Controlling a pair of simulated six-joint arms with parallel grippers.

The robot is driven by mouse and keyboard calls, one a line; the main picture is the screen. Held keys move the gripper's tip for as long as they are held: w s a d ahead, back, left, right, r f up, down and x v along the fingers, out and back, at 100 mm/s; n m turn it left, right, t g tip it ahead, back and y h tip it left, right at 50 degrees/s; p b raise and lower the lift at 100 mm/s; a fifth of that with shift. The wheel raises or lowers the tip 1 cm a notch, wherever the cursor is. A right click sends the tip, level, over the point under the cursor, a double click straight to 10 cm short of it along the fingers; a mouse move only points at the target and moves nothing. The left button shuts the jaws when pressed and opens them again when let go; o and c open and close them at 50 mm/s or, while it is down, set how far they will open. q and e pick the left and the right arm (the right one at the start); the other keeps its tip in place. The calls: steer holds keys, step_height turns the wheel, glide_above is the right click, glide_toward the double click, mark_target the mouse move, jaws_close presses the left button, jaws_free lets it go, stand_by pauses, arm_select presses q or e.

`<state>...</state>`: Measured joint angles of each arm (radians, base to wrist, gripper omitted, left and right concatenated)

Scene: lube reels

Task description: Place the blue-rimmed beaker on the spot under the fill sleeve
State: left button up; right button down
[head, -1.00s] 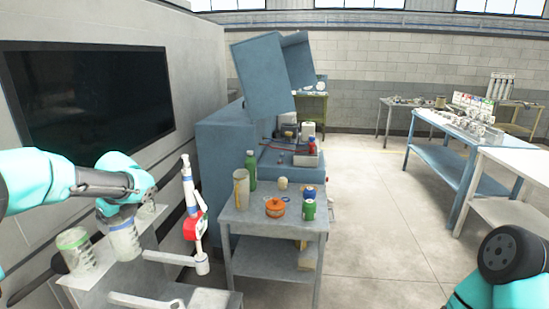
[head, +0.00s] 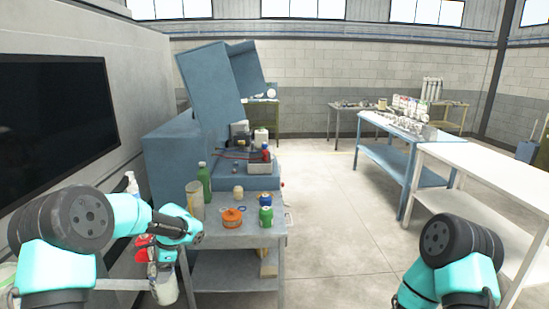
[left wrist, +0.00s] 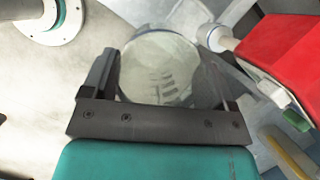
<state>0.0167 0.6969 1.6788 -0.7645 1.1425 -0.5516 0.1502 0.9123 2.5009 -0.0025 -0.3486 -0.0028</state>
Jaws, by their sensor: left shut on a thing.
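My left gripper (head: 163,268) is shut on the blue-rimmed beaker (head: 166,290), a clear cup low at the left in the head view. In the left wrist view I look down on the round mouth of the beaker (left wrist: 158,68), between the two fingers of the left gripper (left wrist: 162,80). The red dispenser (left wrist: 285,48) with a white fill sleeve (left wrist: 216,38) is just right of the beaker. The dispenser's red body (head: 141,250) is partly hidden by my left arm in the head view. The spot under the sleeve is hidden. My right gripper is out of view.
A grey cart (head: 240,240) stands right of the beaker, with a green bottle (head: 204,182), an orange pot (head: 232,217) and a green can (head: 266,216). A blue machine (head: 172,155) is behind it. Open floor (head: 345,220) lies to the right.

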arm_select(q)
steer(key=s+d+f+n+g+h, duration=0.1)
steer(key=d+f+n, duration=0.5)
steer(key=d+f, duration=0.6)
steer(key=s+d+f+n+g+h, duration=0.1)
steer(key=d+f+n, duration=0.4)
steer(key=d+f, duration=0.6)
steer(key=s+d+h, duration=0.1)
steer(key=d+h, duration=0.1)
steer(key=d, duration=0.5)
steer(key=shift+f+n, duration=0.35)
steer(key=shift+n, duration=0.05)
steer(key=shift+a, duration=0.1)
steer(key=a, duration=1.3)
steer(key=shift+a, duration=0.4)
steer(key=shift+d+r, duration=0.1)
